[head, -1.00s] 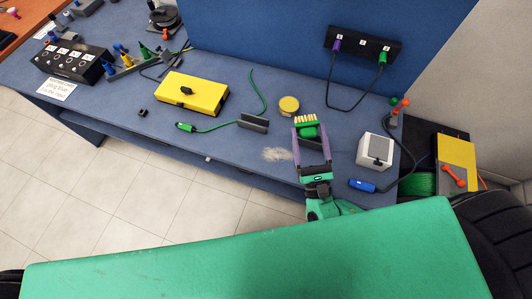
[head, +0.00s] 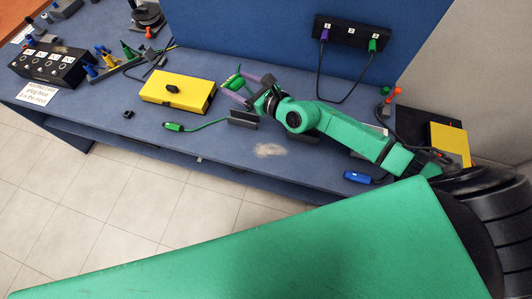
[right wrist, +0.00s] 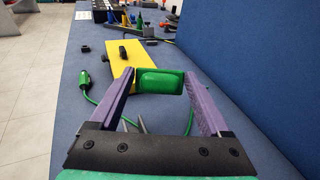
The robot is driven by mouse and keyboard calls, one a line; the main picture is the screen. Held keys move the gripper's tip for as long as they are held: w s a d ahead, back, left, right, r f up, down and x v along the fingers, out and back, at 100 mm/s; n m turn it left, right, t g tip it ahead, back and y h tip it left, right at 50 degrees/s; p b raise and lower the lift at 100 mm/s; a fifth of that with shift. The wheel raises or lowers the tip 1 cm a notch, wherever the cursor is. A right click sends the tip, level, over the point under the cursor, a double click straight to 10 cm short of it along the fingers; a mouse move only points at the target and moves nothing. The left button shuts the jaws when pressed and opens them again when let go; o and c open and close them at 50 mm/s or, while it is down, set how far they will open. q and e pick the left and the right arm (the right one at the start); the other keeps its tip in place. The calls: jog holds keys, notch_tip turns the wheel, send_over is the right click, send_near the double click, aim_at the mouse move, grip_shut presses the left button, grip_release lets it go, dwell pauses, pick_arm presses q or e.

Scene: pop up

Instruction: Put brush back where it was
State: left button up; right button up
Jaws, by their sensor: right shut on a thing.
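My right gripper (head: 235,88) is shut on the green brush (head: 232,80), right of the yellow box (head: 178,92) and behind the small dark grey holder (head: 242,118). In the right wrist view the green brush (right wrist: 160,80) lies crosswise between the two purple fingers. Its bristles cannot be made out there. The grey holder's upper edges (right wrist: 136,124) show below the brush, apart from it in the picture. A pale dusty patch (head: 270,150) lies on the blue table (head: 215,150). My left gripper is not in view.
A green cable with a plug (head: 174,127) runs near the holder. A black socket panel (head: 350,32) with cables is on the blue back wall (head: 270,30). A blue plug (head: 357,177) lies near the right front edge. My right arm hides part of the table's right side.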

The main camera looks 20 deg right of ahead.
aim_at(227, 82)
jog(key=a+r+n+g, duration=0.1)
jog(key=g, duration=0.1)
jog(key=a+n+g, duration=0.1)
jog(key=a+r+n+g+y+b, duration=0.1)
jog(key=g, duration=0.1)
jog(key=shift+s+a+r+n+g, duration=0.1)
jog(key=shift+s+r+n+g, duration=0.2)
jog(key=s+d+r+n+g+h+b, duration=0.1)
jog(key=s+d+r+n+g+h, duration=0.15)
jog(key=s+r+n+g, duration=0.4)
jog(key=s+d+r+n+g+h+b, duration=0.1)
jog(key=s+d+n+g+h, duration=0.2)
jog(key=s, duration=0.6)
jog(key=shift+t+y, duration=0.35)
jog(key=shift+t, duration=0.1)
jog(key=f+p, duration=0.1)
jog(key=f, duration=0.5)
jog(key=f+p, duration=0.1)
jog(key=f, duration=0.5)
jog(key=d+f+p, duration=0.1)
jog(key=f, duration=0.6)
jog(key=shift+w+p, duration=0.35)
jog(key=shift+p, duration=0.05)
jog(key=shift+d+f, duration=0.1)
jog(key=shift+f, duration=0.25)
jog(key=o, duration=1)
